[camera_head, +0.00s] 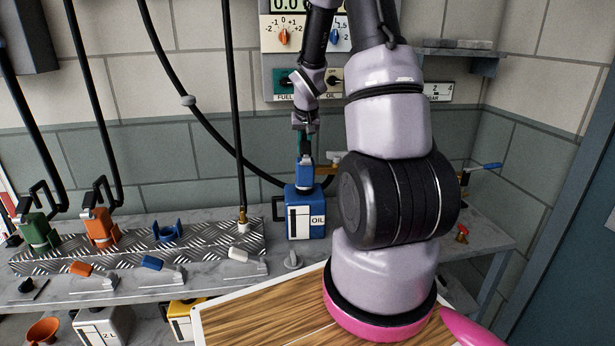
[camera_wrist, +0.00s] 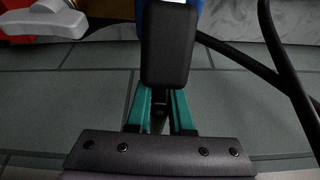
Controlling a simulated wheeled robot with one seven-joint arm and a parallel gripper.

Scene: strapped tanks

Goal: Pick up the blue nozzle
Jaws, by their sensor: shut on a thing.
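In the wrist view the teal fingers of my gripper (camera_wrist: 158,108) close on a black grip part (camera_wrist: 166,45). A strip of the nozzle's blue body shows at the top edge behind it. A blue cradle (camera_head: 167,233) on the metal plate is empty.
A green nozzle (camera_head: 37,232) and an orange nozzle (camera_head: 101,229) stand on the plate at left. A black hose (camera_head: 218,150) runs down to the blue nozzle. A gauge panel (camera_head: 280,35) hangs on the wall above. A wood-topped board (camera_head: 250,318) lies in front.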

